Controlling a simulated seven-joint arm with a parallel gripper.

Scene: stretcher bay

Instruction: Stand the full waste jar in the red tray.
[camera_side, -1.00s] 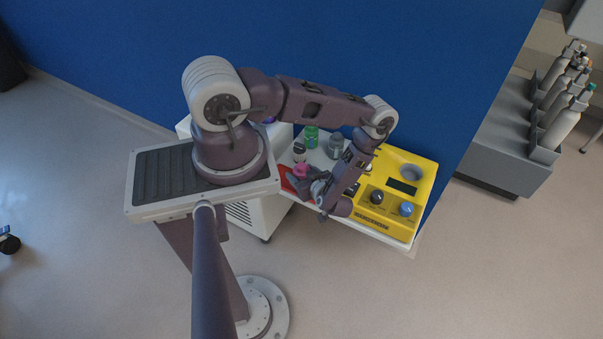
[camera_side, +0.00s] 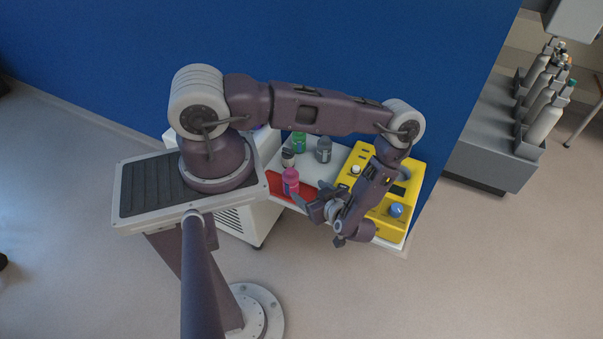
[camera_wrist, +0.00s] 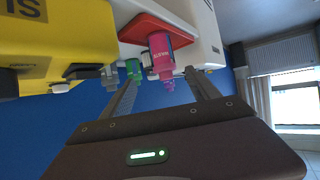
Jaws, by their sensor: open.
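The waste jar (camera_side: 291,181) is pink with a dark label and stands upright in the red tray (camera_side: 278,184), near the tray's right end. In the wrist view the picture is upside down, and the jar (camera_wrist: 161,52) shows its label against the red tray (camera_wrist: 135,30). My gripper (camera_side: 309,207) is open and empty, just right of and in front of the jar, apart from it. In the wrist view its two fingers point toward the jar with a gap between them. How full the jar is cannot be told.
A green jar (camera_side: 299,143), a grey jar (camera_side: 323,150) and a small dark-and-white jar (camera_side: 288,157) stand behind the tray on the white top (camera_side: 313,171). A yellow device (camera_side: 352,168) with knobs fills the right side. A blue wall (camera_side: 330,50) rises behind.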

